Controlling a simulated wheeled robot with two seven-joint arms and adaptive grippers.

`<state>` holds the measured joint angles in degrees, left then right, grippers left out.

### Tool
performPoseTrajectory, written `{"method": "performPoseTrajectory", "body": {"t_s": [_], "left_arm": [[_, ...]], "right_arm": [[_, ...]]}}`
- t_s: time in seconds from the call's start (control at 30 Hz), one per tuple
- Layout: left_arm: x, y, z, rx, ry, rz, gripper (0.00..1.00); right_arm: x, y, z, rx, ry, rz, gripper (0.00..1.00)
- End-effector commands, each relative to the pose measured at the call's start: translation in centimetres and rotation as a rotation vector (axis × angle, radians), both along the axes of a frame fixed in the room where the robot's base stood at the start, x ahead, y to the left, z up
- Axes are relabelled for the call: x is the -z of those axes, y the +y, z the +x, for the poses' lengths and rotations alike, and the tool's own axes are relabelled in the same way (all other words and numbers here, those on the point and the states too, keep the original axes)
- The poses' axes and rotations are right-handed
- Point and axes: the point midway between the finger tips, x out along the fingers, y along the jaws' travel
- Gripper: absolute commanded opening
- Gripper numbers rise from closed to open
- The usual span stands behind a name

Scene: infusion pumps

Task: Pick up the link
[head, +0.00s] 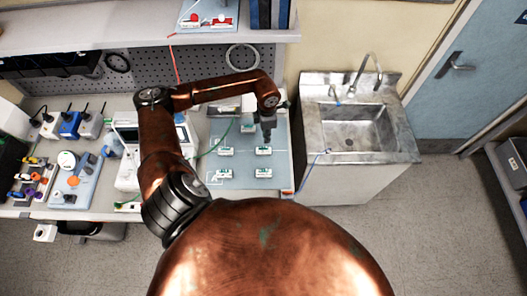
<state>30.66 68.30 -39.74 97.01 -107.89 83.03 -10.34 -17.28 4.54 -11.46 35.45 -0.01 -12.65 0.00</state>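Several small white pieces with green marks lie on a blue-grey mat (243,184) on the bench. One piece (263,151) lies just below my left gripper (267,137) in the picture, and another piece (225,151) lies to its left. Two more are nearer the bench's front edge, a left one (223,174) and a right one (263,173). I cannot tell which of them is the link. My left gripper points down over the mat. Its fingers are small and dark, so their opening and any contact are unclear. My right gripper is out of view.
A white device (127,172) stands left of the mat, partly behind my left arm. A blue-grey tray (75,185) with orange and white parts is further left. A steel sink (352,127) stands to the right. A shelf (110,32) overhangs the bench's back.

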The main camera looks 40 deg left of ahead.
Motion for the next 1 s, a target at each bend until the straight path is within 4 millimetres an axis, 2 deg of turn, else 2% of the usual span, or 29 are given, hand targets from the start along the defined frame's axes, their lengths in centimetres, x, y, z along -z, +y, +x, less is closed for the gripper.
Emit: {"method": "performPoseTrajectory", "body": {"t_s": [0.47,1.0], "left_arm": [[0.14,-0.36,-0.13,-1.195,0.001,-0.003,0.12],[0.13,-0.13,-0.41,-2.579,0.002,-0.003,0.12]], "right_arm": [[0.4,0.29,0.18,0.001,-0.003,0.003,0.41],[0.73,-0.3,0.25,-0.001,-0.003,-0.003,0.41]]}}
